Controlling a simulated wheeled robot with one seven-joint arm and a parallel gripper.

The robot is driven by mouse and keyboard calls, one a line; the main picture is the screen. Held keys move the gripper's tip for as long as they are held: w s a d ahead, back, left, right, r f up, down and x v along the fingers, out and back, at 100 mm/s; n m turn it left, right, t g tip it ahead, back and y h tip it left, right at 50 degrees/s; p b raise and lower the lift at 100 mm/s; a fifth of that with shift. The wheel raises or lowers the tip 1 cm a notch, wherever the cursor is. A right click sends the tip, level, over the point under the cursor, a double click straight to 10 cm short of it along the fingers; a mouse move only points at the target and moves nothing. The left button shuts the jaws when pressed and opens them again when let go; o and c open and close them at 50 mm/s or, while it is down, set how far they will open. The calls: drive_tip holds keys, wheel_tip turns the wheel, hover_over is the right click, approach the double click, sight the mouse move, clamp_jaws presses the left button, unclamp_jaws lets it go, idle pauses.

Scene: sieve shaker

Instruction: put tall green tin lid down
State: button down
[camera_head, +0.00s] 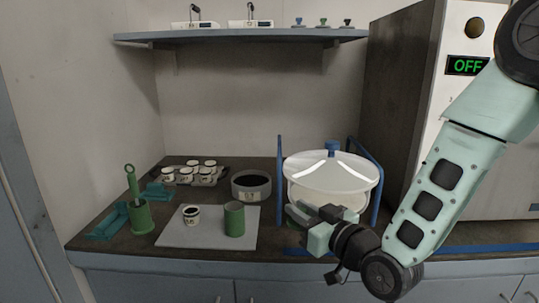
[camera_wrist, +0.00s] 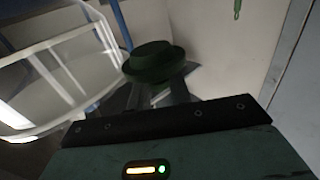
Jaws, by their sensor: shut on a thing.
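The tall green tin lid (camera_wrist: 152,62) is a round dark green piece with a raised top. My gripper (camera_wrist: 158,92) is shut on it, as the wrist view shows. In the head view my gripper (camera_head: 303,212) is at the front of the white domed vessel, to the right of the grey mat; the lid is hard to make out there. A tall green tin (camera_head: 235,220) stands upright and seems open-topped on the grey mat (camera_head: 212,241), left of my gripper and apart from it.
A small white labelled cup (camera_head: 191,216) stands on the mat. Behind are a dark round bowl (camera_head: 251,186) and a tray of several cups (camera_head: 205,177). A green holder (camera_head: 140,217) stands left. The white vessel (camera_head: 332,172) stands between blue posts (camera_head: 279,180). The mat's front is bare.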

drive_tip(key=s+d+f+m+t+h, duration=0.1)
drive_tip(key=s+d+f+m+h, duration=0.1)
drive_tip(key=d+f, duration=0.6)
drive_tip(key=s+d+f+m+t+h, duration=0.1)
drive_tip(key=s+d+f+m+h, duration=0.2)
drive_tip(key=d+f, duration=0.6)
drive_tip(key=s+d+f+m+t+h, duration=0.1)
drive_tip(key=s+d+f+m+h, duration=0.1)
drive_tip(key=d+f+h, duration=0.3)
drive_tip(key=d+f, duration=0.4)
drive_tip(key=f, duration=0.1)
drive_tip(key=shift+s+f+h, duration=0.2)
drive_tip(key=shift+f+h, duration=0.1)
drive_tip(key=shift+f, duration=0.1)
drive_tip(key=shift+r, duration=0.15)
wheel_tip(320, 180, up, 9)
drive_tip(key=p, duration=0.9)
drive_tip(key=shift+a, duration=0.15)
drive_tip(key=shift+w, duration=0.1)
